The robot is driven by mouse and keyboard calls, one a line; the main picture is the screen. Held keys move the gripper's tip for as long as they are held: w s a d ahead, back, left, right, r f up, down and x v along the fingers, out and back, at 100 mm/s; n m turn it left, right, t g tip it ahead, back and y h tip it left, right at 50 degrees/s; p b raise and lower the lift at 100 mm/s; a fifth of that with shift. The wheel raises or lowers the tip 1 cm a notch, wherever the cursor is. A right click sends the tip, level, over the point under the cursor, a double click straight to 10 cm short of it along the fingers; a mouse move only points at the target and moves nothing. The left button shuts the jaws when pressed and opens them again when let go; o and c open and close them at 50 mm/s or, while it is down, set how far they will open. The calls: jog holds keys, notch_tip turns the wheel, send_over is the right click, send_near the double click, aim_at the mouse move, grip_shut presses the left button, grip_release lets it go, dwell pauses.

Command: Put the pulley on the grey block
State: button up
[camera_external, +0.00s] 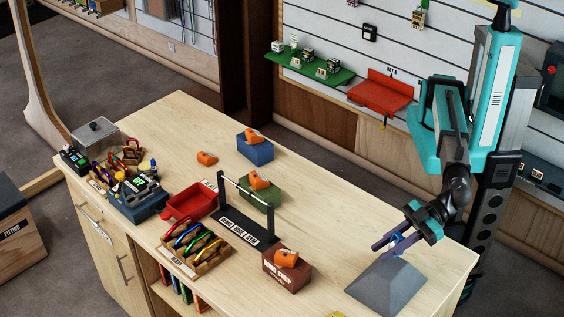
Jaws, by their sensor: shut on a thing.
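My gripper (394,243) is at the right end of the wooden table, reaching down and to the left. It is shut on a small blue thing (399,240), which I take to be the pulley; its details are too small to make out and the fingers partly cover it. The grey block (388,291) has sloping sides and stands on the table near the front right edge. The gripper and the blue thing are over the far part of the grey block in the picture. I cannot tell whether they touch it.
Orange pieces sit on a blue block (257,152), a green block (265,192) and a brown block (285,275). A loose orange piece (207,158) lies on the table (340,205). A black rail stand (247,228), red tray (190,203) and gear rack (198,252) stand left.

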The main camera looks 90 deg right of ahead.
aim_at(377, 267)
jog(key=shift+w+a, duration=0.4)
jog(key=shift+a, duration=0.35)
jog(key=shift+f, duration=0.1)
jog(key=shift+f+p, duration=1.05)
jog(key=shift+f, duration=0.65)
jog(key=shift+f, duration=0.15)
jog(key=o, duration=1.1)
jog(key=shift+s+r, duration=0.1)
jog(key=shift+r, duration=0.1)
